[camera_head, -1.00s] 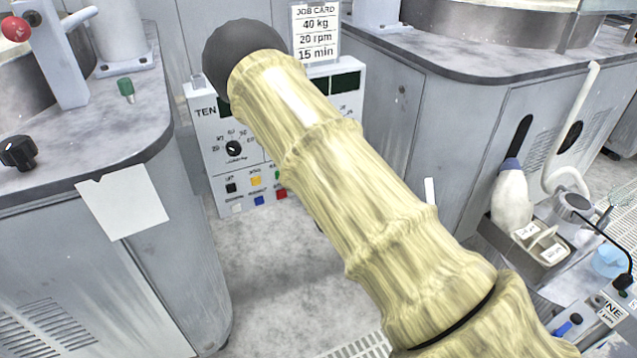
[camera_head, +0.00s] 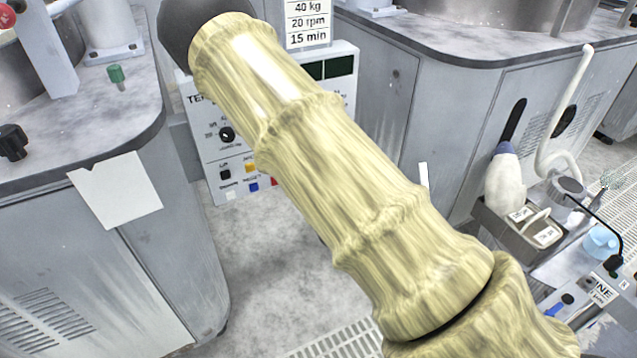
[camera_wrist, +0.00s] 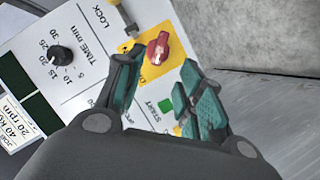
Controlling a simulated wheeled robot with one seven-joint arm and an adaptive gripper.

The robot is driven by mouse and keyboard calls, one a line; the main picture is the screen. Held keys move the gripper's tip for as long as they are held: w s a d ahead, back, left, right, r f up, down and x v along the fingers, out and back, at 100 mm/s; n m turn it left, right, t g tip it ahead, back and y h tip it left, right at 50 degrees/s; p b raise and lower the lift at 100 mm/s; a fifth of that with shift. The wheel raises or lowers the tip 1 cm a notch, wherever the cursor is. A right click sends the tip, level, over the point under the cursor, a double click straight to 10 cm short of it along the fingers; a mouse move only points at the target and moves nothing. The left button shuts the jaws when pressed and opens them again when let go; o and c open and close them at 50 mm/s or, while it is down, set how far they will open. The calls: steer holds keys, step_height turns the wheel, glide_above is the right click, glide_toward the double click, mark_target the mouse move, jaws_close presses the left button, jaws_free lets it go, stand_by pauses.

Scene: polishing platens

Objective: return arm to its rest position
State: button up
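My arm, in a pale yellow sleeve, crosses the middle of the head view from lower right to upper left and ends in a dark rounded joint. My gripper is hidden in the head view. In the wrist view my gripper (camera_wrist: 162,72) has its two teal-padded fingers spread apart, with nothing held between them. A red knob (camera_wrist: 157,48) on a yellow plate shows just beyond the gap between the fingertips. I cannot tell how far the fingertips are from it.
A control panel (camera_head: 338,88) with a job card (camera_head: 306,24) stands behind my arm. Grey machine cabinets flank it on the left (camera_head: 60,250) and right (camera_head: 395,95). A bottle (camera_head: 505,183) and a tray (camera_head: 548,236) are at the right. Some floor (camera_head: 262,250) is open between the cabinets.

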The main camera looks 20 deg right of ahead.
stand_by(0.3)
steer(key=s+a+f+m+g+y, duration=0.15)
steer(key=s+f+g, duration=0.25)
steer(key=s+f, duration=0.55)
steer(key=s+a+f+m+g, duration=0.2)
steer(key=s+f+g, duration=0.35)
steer(key=s, duration=0.75)
steer(key=s+a+f+m+g+y, duration=0.1)
steer(key=s+a+f+m+g, duration=0.1)
steer(key=s+f, duration=0.8)
steer(key=s+a+r+m+g+y+p, duration=0.1)
steer(key=s+a+m+g+y, duration=0.15)
steer(key=s, duration=0.65)
step_height(320, 180, up, 15)
steer(key=n+h+p, duration=0.1)
steer(key=p, duration=1.4)
steer(key=shift+a, duration=0.15)
steer(key=shift+s+f, duration=0.1)
